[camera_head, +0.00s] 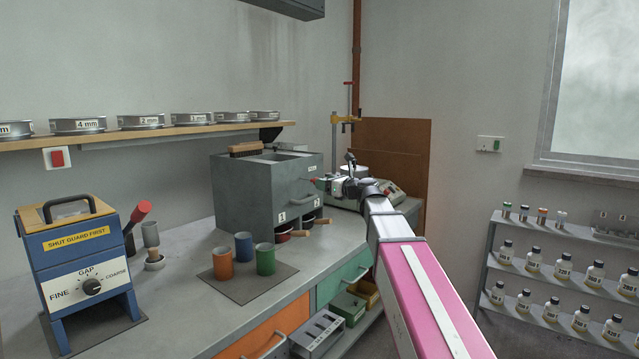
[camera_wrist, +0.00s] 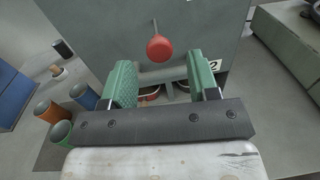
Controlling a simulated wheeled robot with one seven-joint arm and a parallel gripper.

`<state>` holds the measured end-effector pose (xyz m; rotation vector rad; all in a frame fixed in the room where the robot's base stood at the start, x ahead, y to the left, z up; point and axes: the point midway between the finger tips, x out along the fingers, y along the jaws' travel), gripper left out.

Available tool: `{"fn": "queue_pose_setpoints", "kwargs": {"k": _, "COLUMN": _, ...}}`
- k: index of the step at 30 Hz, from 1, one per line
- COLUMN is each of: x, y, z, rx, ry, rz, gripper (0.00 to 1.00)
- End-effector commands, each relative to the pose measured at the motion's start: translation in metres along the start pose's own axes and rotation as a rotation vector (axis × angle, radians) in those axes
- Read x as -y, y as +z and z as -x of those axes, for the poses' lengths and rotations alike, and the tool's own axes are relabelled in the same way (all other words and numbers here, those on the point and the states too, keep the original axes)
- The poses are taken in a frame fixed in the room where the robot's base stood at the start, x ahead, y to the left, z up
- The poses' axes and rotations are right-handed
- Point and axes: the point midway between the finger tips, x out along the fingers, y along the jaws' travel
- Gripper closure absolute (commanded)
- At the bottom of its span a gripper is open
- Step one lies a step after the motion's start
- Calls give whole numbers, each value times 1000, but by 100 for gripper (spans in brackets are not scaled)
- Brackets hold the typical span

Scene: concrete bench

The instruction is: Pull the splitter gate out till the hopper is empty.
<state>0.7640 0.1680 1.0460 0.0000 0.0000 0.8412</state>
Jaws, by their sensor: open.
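The splitter is a grey box (camera_head: 258,196) on the bench, with an open hopper (camera_head: 285,155) on top; I cannot see what lies inside. Its gate shows as a red knob on a short rod (camera_wrist: 159,48), standing out from the splitter's front face; the gate plate is hidden. My gripper (camera_wrist: 161,82) is open and empty, its green-padded fingers on either side of and below the knob in the wrist view, not touching it. In the head view my gripper (camera_head: 330,184) is at the splitter's right-hand face.
Pans with wooden handles (camera_head: 300,233) sit in the splitter's lower openings. Blue, orange and green cups (camera_head: 265,259) stand on a mat to the left. A brush (camera_head: 246,148) lies on the splitter's top. A scale (camera_head: 386,188) is behind my gripper. A blue crusher (camera_head: 82,262) stands far left.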

Motion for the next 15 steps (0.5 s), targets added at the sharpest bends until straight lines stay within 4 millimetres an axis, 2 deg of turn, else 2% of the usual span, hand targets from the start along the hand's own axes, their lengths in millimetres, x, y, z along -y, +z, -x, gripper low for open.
{"fn": "queue_pose_setpoints", "kwargs": {"k": 1, "x": -2, "y": 0, "z": 14, "rx": 0, "ry": -2, "rz": 0, "gripper": 45}}
{"fn": "queue_pose_setpoints", "kwargs": {"k": 6, "x": -2, "y": 0, "z": 43, "rx": 0, "ry": -2, "rz": 1, "gripper": 45}}
{"fn": "queue_pose_setpoints", "kwargs": {"k": 10, "x": -1, "y": 0, "z": 58, "rx": 0, "ry": -2, "rz": 1, "gripper": 45}}
{"fn": "queue_pose_setpoints", "kwargs": {"k": 15, "x": 0, "y": 0, "z": 67, "rx": 0, "ry": -1, "rz": 1, "gripper": 45}}
